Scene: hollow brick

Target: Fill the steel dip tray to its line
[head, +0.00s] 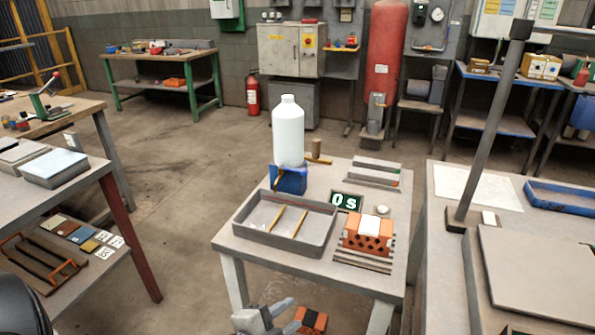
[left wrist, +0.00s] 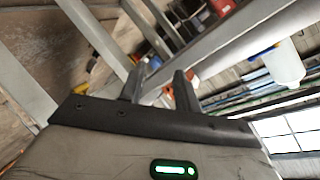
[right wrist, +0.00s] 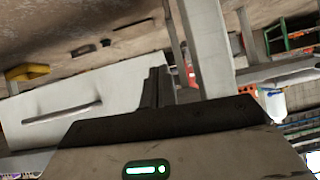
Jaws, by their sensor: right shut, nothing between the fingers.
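The steel dip tray (head: 328,226) stands on the near left of the small table. A white bottle (head: 288,135) stands upright behind the tray, at a blue holder (head: 290,180). The bottle also shows in the left wrist view (left wrist: 287,66). My left gripper (head: 287,316) is open and empty, low in front of the table; its fingers stand apart in the left wrist view (left wrist: 160,90). My right gripper (right wrist: 156,86) is shut and empty; it is not seen in the head view.
An orange hollow brick (head: 368,240) sits on a ribbed rack right of the tray, with a small white piece on top. A display (head: 346,201) reads "0 s". Another orange block (head: 312,319) is low under the table. Benches (head: 50,169) stand left and right.

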